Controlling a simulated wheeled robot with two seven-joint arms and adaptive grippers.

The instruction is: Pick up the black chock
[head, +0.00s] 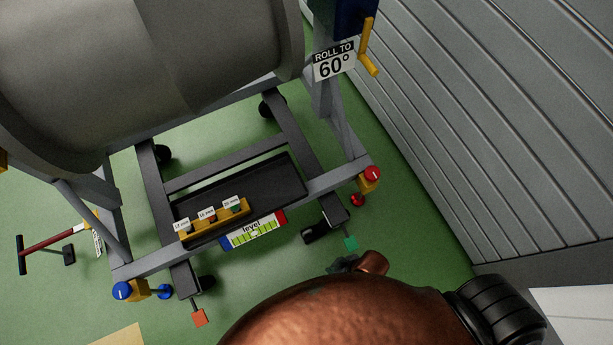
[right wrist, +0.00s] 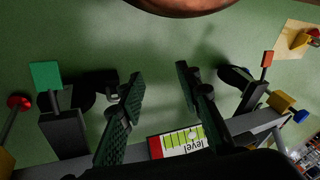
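The black chock does not stand out clearly. A low black shape (head: 314,233) is on the green floor by the cart's front right foot in the head view. It also shows in the right wrist view (right wrist: 108,86), left of the fingers. I cannot tell whether it is the chock or a caster wheel. My right gripper (right wrist: 160,78) is open, with two dark green padded fingers apart and only floor showing between their tips. The black shape lies outside the left finger. My left gripper is not in view.
The grey engine cart (head: 233,231) has legs, a tray and a level gauge (head: 253,231). A green tag (head: 350,243) and red knob (head: 372,174) are near its right corner. A grey slatted wall (head: 490,120) stands right. A copper-brown rounded shape hides the lower floor.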

